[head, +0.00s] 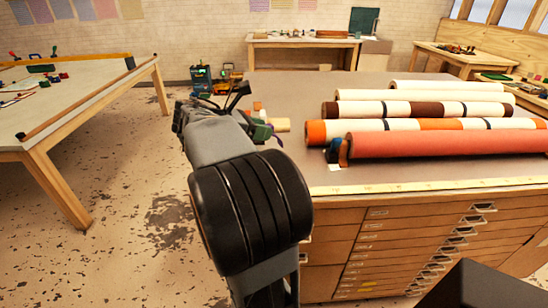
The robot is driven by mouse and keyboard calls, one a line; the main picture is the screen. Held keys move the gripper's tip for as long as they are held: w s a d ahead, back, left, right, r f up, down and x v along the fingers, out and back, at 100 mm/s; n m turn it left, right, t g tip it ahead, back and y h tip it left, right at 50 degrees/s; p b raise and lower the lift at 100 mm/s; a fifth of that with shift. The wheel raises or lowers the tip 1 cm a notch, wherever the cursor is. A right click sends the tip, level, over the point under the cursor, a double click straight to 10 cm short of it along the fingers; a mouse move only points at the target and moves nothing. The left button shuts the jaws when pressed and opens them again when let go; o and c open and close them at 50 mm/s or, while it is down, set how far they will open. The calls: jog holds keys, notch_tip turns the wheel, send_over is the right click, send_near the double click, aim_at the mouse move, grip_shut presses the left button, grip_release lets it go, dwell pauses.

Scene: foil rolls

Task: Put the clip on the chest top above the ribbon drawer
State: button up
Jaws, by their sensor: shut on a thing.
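My gripper (238,94) is at the far end of my arm, by the left edge of the chest top (420,85). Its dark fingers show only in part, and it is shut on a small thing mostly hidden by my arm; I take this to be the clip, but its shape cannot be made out. The chest has a wooden front with several shallow drawers (400,250) with metal pulls and small labels. The labels are too small to read, so I cannot tell which is the ribbon drawer.
Several long rolls (430,125) lie across the chest top, with a red roll (445,144) nearest. A blue object (333,150) sits at its left end. A yellow measuring strip (420,187) runs along the front edge. A work table (75,105) stands left, across open floor.

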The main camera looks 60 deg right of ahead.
jog(key=shift+w+d+f+b, duration=0.15)
jog(key=shift+w+d+f, duration=0.05)
jog(key=shift+d+f, duration=1.9)
jog(key=shift+w+d+f+b, duration=0.1)
jog(key=shift+w+d+f, duration=0.05)
jog(key=shift+d+f, duration=1.95)
jog(key=shift+w+d+f+b, duration=0.15)
jog(key=shift+w+d+f, duration=0.05)
jog(key=shift+d+f, duration=1.9)
jog(key=shift+f, duration=0.1)
jog(key=o, duration=1)
